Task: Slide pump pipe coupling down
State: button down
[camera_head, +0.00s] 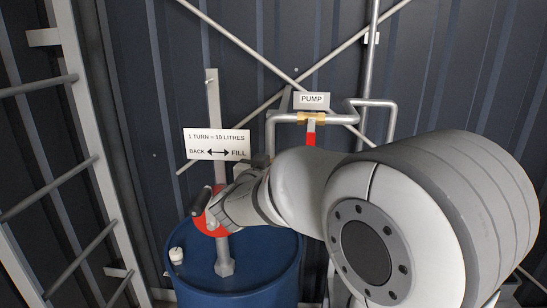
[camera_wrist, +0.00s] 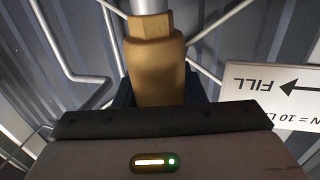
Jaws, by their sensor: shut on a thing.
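The pump pipe coupling (camera_wrist: 155,62) is a brass-coloured fitting with a hex-shaped end in the wrist view. A light metal pipe (camera_wrist: 151,6) runs out of that end at the picture's top. My gripper (camera_wrist: 157,92) is shut on the coupling, with a dark jaw on each side of it. In the head view my gripper (camera_head: 258,162) is small and partly hidden by my wrist, right of the red pump (camera_head: 214,207). The coupling cannot be made out there. The pump stands on the blue barrel (camera_head: 240,288).
A fill sign (camera_head: 217,144) is close by the gripper and shows upside down in the wrist view (camera_wrist: 275,95). A brass valve (camera_head: 311,118) with a red handle (camera_head: 311,139) sits under the PUMP sign (camera_head: 312,100). Pipes run along the wall. A ladder (camera_head: 95,150) stands at left.

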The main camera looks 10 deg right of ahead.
jog(key=shift+f, duration=0.35)
jog(key=c, duration=1.3)
grip_release()
jog(key=o, duration=0.4)
jog(key=shift+r, duration=0.1)
jog(key=shift+s, duration=0.1)
jog(key=v, duration=0.7)
jog(key=shift+s+a+b, duration=0.2)
jog(key=shift+s+b, duration=0.05)
jog(key=shift+b, duration=0.05)
